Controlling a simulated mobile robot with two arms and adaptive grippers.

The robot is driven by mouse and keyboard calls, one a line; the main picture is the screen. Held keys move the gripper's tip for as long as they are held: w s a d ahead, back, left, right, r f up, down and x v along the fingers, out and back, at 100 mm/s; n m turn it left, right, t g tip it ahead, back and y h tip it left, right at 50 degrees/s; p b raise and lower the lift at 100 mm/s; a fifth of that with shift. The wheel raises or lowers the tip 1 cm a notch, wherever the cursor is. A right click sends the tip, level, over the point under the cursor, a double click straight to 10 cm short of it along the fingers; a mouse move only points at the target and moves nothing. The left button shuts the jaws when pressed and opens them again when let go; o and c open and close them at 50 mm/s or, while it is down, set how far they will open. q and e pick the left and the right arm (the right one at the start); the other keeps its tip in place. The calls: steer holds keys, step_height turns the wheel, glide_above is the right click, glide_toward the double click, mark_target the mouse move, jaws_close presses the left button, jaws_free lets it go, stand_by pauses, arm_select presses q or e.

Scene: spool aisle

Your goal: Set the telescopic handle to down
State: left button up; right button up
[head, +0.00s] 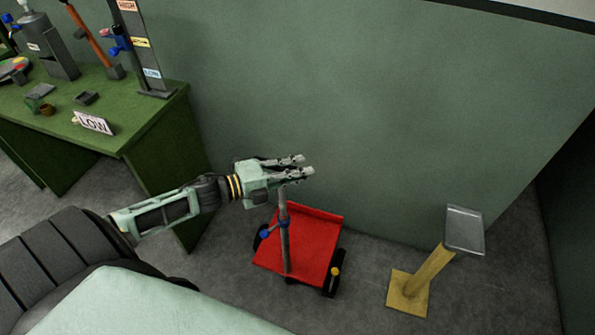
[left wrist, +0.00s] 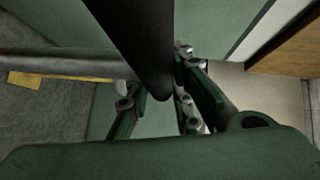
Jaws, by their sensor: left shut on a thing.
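The telescopic handle (head: 285,238) is a grey pole rising from a red cart (head: 318,238) on the floor. It carries a blue collar (head: 267,238) partway up. My left gripper (head: 303,165) is at the top of the pole, shut on the handle's grip. In the left wrist view a dark bar (left wrist: 138,45) runs down to between the fingers of my left gripper (left wrist: 165,108), and a grey pole (left wrist: 60,66) reaches in from the left. The grip is mostly hidden by the fingers in the head view. My right gripper is not in view.
A green table (head: 150,115) at left bears a LOW sign (head: 93,122) and a post with HIGH and LOW labels (head: 143,45). A yellow stand with a grey top (head: 465,230) is right of the cart. The wall is close behind; grey floor shows between cart and stand.

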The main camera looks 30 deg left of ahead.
arm_select(q)
jaws_close()
